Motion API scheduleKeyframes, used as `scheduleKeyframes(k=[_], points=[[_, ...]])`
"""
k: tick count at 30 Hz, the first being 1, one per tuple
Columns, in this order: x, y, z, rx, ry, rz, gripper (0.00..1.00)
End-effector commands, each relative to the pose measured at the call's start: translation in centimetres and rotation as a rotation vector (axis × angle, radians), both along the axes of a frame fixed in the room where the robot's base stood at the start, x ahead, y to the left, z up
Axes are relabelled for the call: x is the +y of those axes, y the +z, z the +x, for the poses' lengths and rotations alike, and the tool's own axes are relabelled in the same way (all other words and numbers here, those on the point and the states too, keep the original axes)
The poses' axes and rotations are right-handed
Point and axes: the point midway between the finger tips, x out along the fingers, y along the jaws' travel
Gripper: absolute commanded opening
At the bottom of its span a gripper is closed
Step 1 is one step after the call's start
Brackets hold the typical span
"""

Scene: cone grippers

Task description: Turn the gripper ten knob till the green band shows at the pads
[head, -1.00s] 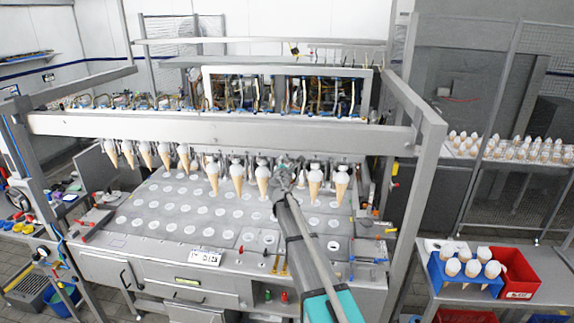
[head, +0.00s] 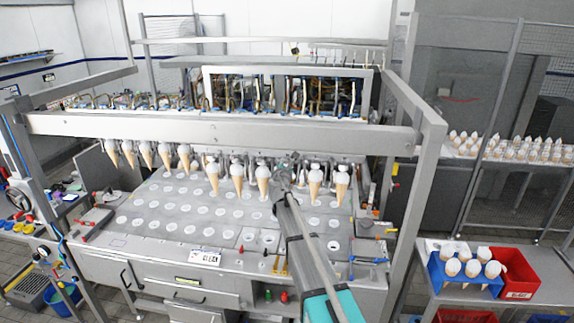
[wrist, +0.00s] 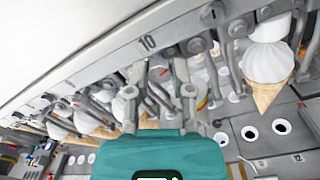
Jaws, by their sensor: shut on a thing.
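My gripper (wrist: 160,75) reaches up under the metal beam, just below the plate marked 10 (wrist: 147,42). Its two grey fingers are shut on the gripper ten knob, which is mostly hidden between them. I cannot make out a green band at the pads. In the head view, my gripper (head: 287,165) is in the row of hanging cones, between a cone on its left (head: 263,182) and a cone on its right (head: 314,182). The knob is too small and covered to tell there.
A large cone with a white top (wrist: 267,70) hangs close on the right in the wrist view. Other hanging cones and metal rods crowd both sides. The deck (head: 150,226) with round holes lies below. A red bin (head: 520,277) stands on the right-hand table.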

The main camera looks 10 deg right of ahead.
Motion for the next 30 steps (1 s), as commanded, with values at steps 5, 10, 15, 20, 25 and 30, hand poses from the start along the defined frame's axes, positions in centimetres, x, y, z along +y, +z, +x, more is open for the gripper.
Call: scheduleKeyframes(k=[5,10,15,20,25,30], points=[[-0.04,0.01,0.01,0.014,-0.002,-0.043,0.0],[-0.04,0.01,0.01,0.014,-0.002,-0.044,0.0],[-0.04,0.01,0.01,0.014,-0.002,-0.044,0.42],[-0.02,0.0,0.01,0.013,-0.001,-0.043,0.64],[0.01,0.0,0.0,0.013,-0.001,-0.043,0.64],[0.04,0.01,-0.06,0.013,-0.001,-0.043,0.64]])
